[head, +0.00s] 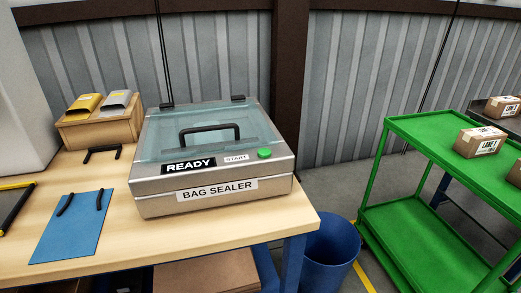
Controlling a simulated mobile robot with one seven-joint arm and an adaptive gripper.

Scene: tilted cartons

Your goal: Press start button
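A silver bag sealer (160,203) with a clear lid and a black handle stands on the wooden table. Its front edge carries a "BAG SEALER" label. A green round button (264,153) sits at the right of its top front strip, beside a white "START" label (236,159). A black sign (188,166) to the left reads "READY". The lid looks closed. My gripper does not show in the head view.
A blue flat bag (70,232) with black handles lies on the wooden table (150,245) at left. Behind it is a cardboard box (98,130) holding a yellow and a grey item. A blue bin (329,250) and a green cart (420,225) with cartons stand at right.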

